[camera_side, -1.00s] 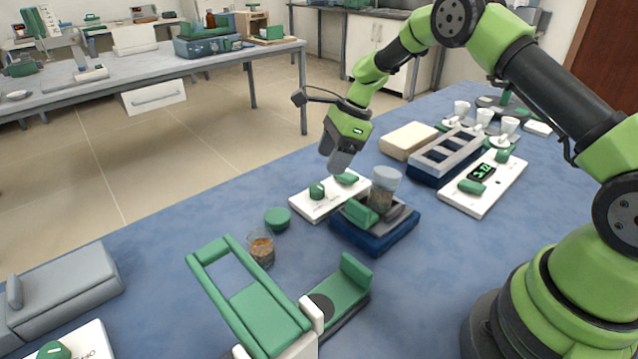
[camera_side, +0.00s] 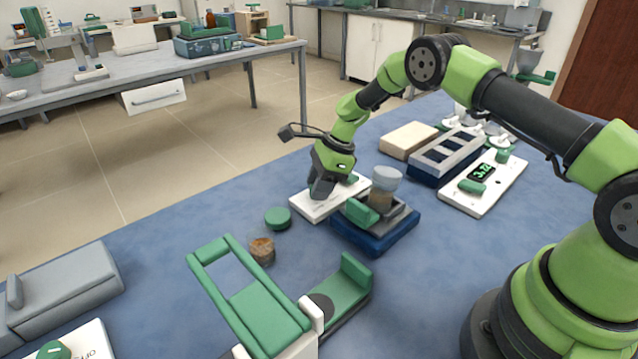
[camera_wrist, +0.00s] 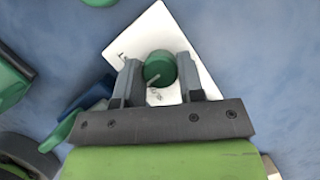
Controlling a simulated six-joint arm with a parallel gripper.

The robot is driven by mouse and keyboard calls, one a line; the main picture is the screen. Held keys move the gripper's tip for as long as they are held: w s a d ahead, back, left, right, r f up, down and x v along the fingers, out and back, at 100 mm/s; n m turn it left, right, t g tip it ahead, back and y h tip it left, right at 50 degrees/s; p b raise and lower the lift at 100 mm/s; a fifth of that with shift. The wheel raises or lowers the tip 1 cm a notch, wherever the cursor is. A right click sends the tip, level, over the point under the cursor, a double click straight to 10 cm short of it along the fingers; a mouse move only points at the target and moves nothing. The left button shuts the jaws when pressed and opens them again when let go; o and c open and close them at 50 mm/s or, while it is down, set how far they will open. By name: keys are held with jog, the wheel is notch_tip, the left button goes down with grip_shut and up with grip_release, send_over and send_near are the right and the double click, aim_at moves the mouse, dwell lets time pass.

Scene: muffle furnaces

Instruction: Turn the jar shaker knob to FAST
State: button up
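The jar shaker's white control panel (camera_side: 318,203) lies on the blue bench beside the blue shaker base (camera_side: 372,238). Its green round knob (camera_wrist: 159,68) sits between my gripper's (camera_wrist: 157,72) two grey fingers in the wrist view. The fingers are open around the knob, with a gap visible on its left; whether the right finger touches it I cannot tell. In the side view my gripper (camera_side: 323,190) is down at the panel and hides the knob. A jar (camera_side: 384,190) with a pale lid and brownish contents stands on the shaker. The panel lettering is too small to read.
A green lid (camera_side: 278,218) and a small cup of brown material (camera_side: 262,250) lie to the left of the shaker. A green-framed device (camera_side: 250,300) stands in front. A grey and blue rack (camera_side: 446,155) and another white panel (camera_side: 484,184) are to the right.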

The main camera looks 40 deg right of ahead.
dwell(0.3)
jog(key=m+t+h, duration=0.1)
jog(key=m, duration=0.3)
jog(key=shift+s+m, duration=0.1)
jog(key=shift+m, duration=0.2)
jog(key=shift+a+m+t+h, duration=0.1)
jog(key=shift+m+t+h, duration=0.5)
jog(key=shift+m, duration=1.3)
jog(key=o, duration=0.9)
jog(key=shift+r, duration=0.1)
jog(key=v, duration=0.9)
jog(key=shift+s+a+r, duration=0.1)
jog(key=shift+r, duration=0.3)
